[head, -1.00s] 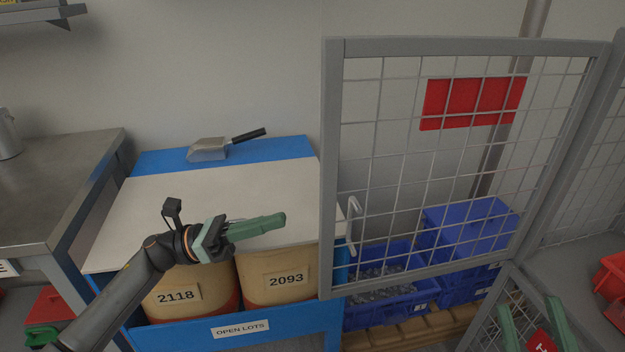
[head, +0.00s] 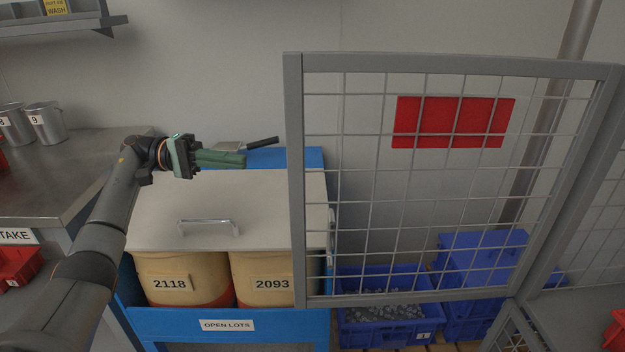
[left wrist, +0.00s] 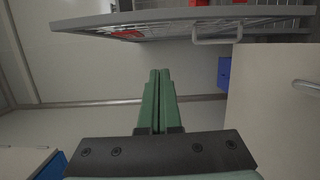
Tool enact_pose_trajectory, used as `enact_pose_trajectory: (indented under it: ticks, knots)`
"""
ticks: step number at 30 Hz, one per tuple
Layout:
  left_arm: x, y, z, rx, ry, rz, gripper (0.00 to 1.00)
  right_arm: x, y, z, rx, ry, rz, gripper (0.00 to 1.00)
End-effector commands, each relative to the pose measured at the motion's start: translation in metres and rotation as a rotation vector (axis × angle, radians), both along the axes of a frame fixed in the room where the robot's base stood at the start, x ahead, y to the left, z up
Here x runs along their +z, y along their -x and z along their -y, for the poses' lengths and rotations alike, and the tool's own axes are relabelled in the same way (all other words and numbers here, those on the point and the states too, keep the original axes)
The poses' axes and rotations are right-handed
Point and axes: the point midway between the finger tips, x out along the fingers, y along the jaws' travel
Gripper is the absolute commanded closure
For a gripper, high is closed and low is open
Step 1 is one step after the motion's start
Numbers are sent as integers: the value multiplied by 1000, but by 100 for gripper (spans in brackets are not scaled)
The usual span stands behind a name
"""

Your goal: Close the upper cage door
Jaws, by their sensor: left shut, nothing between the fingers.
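The upper cage door (head: 295,180) is a grey framed wire-mesh panel with a red plate (head: 453,122). It stands swung out in the head view, its free edge beside the blue cabinet. In the left wrist view the door frame (left wrist: 180,17) runs across the top, with a pale handle (left wrist: 217,40) below it. My left gripper (head: 243,160) is shut and empty, above the back of the cabinet and left of the door's free edge, apart from it. The left wrist view shows its green fingers (left wrist: 158,75) together. My right gripper is not in view.
A blue cabinet (head: 275,325) with a pale lid (head: 280,210) holds tubs marked 2118 and 2093. A scoop (head: 262,143) lies behind. Blue crates (head: 430,325) stand behind the mesh. A lower mesh door (head: 505,330) is at bottom right. A steel bench (head: 60,170) is left.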

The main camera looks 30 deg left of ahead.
Motion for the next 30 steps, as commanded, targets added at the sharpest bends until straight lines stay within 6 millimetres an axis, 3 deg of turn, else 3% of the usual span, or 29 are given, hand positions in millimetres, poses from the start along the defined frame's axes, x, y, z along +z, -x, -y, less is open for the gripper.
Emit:
enact_pose_trajectory:
  ticks: [6, 11, 23, 30]
  knots:
    - [1, 0, 1, -5, -6, 26, 100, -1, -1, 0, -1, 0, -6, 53]
    - [1, -5, 17, -8, -7, 27, 100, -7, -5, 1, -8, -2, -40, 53]
    - [2, -30, 99, -9, -4, 27, 100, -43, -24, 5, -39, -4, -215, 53]
    - [0, -7, 109, -5, -7, 24, 100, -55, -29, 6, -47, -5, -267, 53]
